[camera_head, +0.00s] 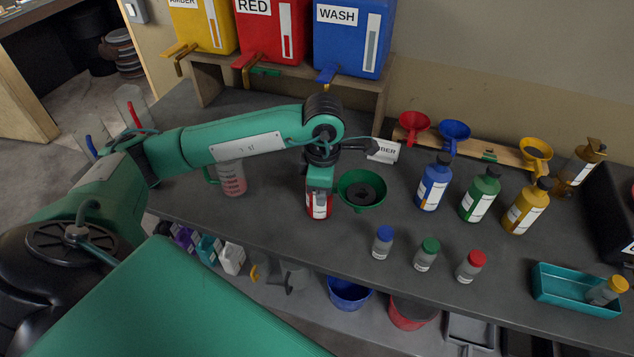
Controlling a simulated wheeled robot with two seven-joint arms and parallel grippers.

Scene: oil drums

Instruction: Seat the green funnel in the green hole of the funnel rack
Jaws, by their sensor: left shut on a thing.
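The green funnel (348,184) shows to the right of my left gripper (335,188), up against it. My left gripper is shut on the funnel above the bench; its fingertips are mostly hidden by its own green body. The wooden funnel rack (472,148) lies along the back of the bench. It holds a red funnel (415,122), a blue funnel (454,131) and, at its right end, a yellow funnel (536,150). A small green mark at the green hole (489,155) shows between the blue and yellow funnels, with no funnel there. My right gripper is out of view.
A red-labelled bottle (319,208) stands below my left gripper. Blue (433,185), green (480,196) and amber (525,208) bottles stand in front of the rack. A white card (383,150) is near the rack's left end. Small capped jars and a teal tray (573,302) are nearer.

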